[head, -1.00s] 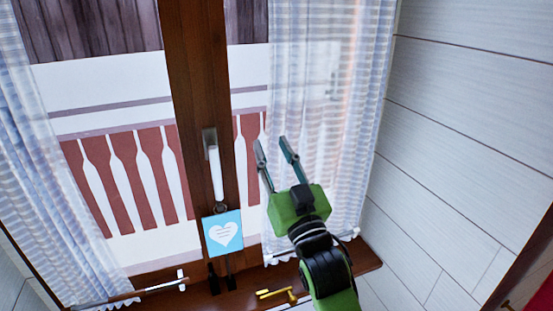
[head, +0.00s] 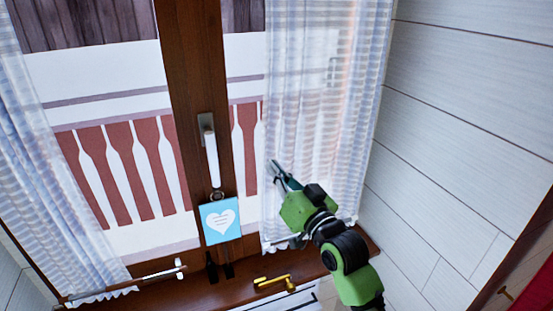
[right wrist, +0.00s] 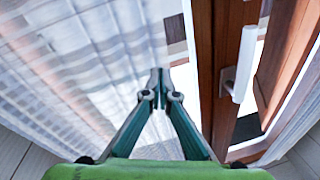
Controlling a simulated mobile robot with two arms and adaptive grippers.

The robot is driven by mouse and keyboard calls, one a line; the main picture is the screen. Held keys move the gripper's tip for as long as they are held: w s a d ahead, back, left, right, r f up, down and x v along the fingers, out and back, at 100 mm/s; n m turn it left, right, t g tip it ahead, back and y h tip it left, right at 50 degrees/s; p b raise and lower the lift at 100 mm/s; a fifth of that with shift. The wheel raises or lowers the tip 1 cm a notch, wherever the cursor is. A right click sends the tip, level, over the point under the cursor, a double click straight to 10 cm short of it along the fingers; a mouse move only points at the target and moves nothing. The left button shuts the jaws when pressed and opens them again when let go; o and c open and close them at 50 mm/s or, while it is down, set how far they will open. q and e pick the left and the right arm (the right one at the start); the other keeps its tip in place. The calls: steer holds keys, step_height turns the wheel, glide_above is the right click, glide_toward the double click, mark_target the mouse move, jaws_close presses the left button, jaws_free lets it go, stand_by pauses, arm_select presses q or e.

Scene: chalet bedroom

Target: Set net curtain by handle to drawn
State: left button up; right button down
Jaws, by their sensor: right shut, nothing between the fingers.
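The net curtain hangs in two sheer, pale striped panels, a left one (head: 50,170) and a right one (head: 335,90). A thin rod with a white end piece (head: 179,268) lies along the bottom of the left panel. The right panel's bottom edge is partly hidden by my right arm. My right gripper (head: 276,168) is shut and empty in front of the right panel's left edge. In the right wrist view its fingertips (right wrist: 158,75) meet, with the curtain (right wrist: 85,60) behind them; I cannot tell whether they touch it. My left gripper is out of view.
A brown window post (head: 203,75) with a white window handle (head: 211,155) stands between the panels. A blue heart card (head: 221,220) is below that handle. A pale plank wall (head: 460,130) bounds the right side.

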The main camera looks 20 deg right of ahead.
steer(key=w+d+f+m+g+y+b, duration=0.2)
steer(key=d+f+m+g+y, duration=0.25)
steer(key=d+f, duration=0.3)
steer(key=s+d+r+m+g+y+b, duration=0.1)
steer(key=s+d+r+y, duration=0.1)
steer(key=d+r+y, duration=0.15)
steer(key=s+d+r+m+g+y, duration=0.1)
steer(key=s+d+r+g+y, duration=0.15)
steer(key=r, duration=0.25)
steer(key=w+a+t+p, duration=0.1)
steer(key=w+a+p, duration=0.5)
steer(key=a, duration=0.5)
steer(key=shift+w+a+h, duration=0.25)
steer(key=shift+a+h, duration=0.1)
steer(key=shift+f, duration=0.15)
